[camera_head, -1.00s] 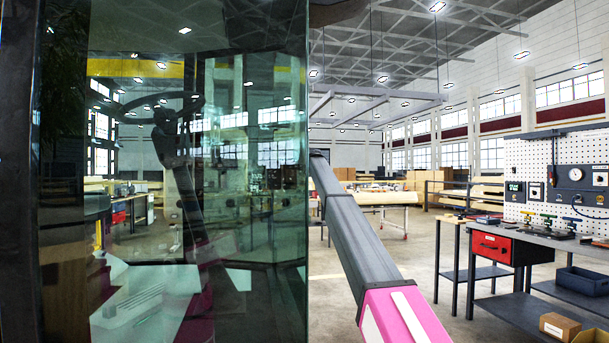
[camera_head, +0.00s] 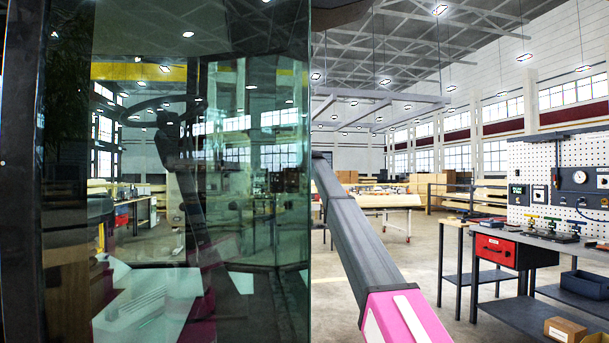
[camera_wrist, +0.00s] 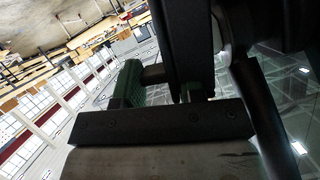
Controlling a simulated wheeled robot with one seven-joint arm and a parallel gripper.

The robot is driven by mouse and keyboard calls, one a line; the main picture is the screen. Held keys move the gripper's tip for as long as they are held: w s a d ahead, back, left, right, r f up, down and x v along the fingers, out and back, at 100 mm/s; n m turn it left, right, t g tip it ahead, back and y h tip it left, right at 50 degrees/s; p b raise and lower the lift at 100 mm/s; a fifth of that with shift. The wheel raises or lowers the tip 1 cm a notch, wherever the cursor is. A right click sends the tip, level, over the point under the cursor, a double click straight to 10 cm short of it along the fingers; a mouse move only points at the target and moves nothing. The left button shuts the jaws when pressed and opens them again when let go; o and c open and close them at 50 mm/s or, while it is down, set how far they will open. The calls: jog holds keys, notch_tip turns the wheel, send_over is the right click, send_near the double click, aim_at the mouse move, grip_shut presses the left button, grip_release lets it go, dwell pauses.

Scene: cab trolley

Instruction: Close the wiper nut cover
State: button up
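In the wrist view my gripper (camera_wrist: 160,92) shows two greenish fingers standing apart beyond its dark palm. A black upright part (camera_wrist: 182,45) is close to the fingertips, with a short dark piece beside it. I cannot tell whether the fingers touch either one, or whether one of them is the wiper nut cover. In the head view my pink and grey arm reaches up to the edge of the cab's glass (camera_head: 250,200). My gripper is not visible there, and I cannot make out the wiper nut cover.
The cab glass fills the left half of the head view, with a dark pillar (camera_head: 18,180) at far left. A workbench (camera_head: 530,237) with a red drawer and a pegboard (camera_head: 575,180) stands at right. The floor between bench and arm is clear.

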jog(key=shift+o, duration=1.1)
jog(key=shift+a, duration=0.25)
